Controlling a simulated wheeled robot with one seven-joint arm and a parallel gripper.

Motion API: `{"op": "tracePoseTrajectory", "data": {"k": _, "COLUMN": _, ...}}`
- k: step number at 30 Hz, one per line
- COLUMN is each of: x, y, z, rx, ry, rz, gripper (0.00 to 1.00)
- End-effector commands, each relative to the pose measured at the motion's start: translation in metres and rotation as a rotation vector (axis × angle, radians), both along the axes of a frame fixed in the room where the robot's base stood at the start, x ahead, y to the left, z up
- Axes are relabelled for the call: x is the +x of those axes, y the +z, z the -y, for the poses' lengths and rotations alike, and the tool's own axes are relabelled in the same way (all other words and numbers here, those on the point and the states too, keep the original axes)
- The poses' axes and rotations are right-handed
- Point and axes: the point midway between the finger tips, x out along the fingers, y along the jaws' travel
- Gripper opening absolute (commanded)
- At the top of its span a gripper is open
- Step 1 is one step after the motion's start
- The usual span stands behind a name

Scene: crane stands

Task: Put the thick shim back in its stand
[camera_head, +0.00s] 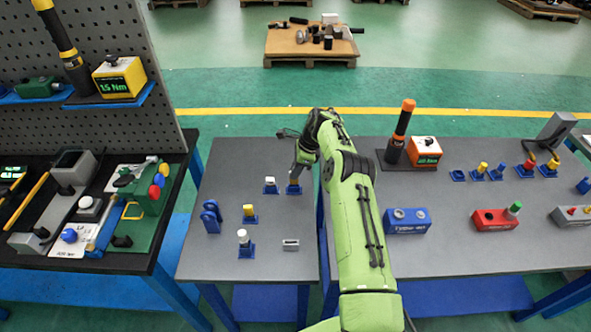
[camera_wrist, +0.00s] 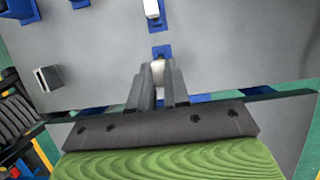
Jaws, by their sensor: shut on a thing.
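My gripper (camera_head: 297,172) points down over the back right of the left grey table in the head view. In the wrist view its two dark fingers (camera_wrist: 158,85) are shut on a small pale piece, taken as the thick shim (camera_wrist: 158,70). A blue stand (camera_head: 294,189) is right below the fingertips in the head view. Its blue base (camera_wrist: 160,51) also shows just beyond the fingers in the wrist view. The fingers hide most of the shim and stand, so I cannot tell whether the shim is seated in it or just above.
Further off are a yellow piece (camera_head: 250,212), another white-topped piece (camera_head: 243,237), blue rings (camera_head: 211,216) and a grey slotted block (camera_head: 290,245).

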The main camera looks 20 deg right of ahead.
Motion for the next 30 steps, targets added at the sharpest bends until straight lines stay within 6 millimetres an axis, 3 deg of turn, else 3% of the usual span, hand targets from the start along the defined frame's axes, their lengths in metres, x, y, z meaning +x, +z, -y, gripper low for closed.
{"op": "tracePoseTrajectory", "data": {"k": 23, "x": 0.0, "y": -0.034, "z": 0.0, "rx": 0.001, "ry": 0.0, "rz": 0.0, "gripper": 0.0}}
{"op": "tracePoseTrajectory", "data": {"k": 24, "x": 0.0, "y": -0.033, "z": 0.0, "rx": 0.001, "ry": 0.0, "rz": 0.0, "gripper": 0.19}}
{"op": "tracePoseTrajectory", "data": {"k": 30, "x": 0.0, "y": -0.032, "z": 0.0, "rx": 0.0, "ry": 0.0, "rz": 0.0, "gripper": 0.46}}
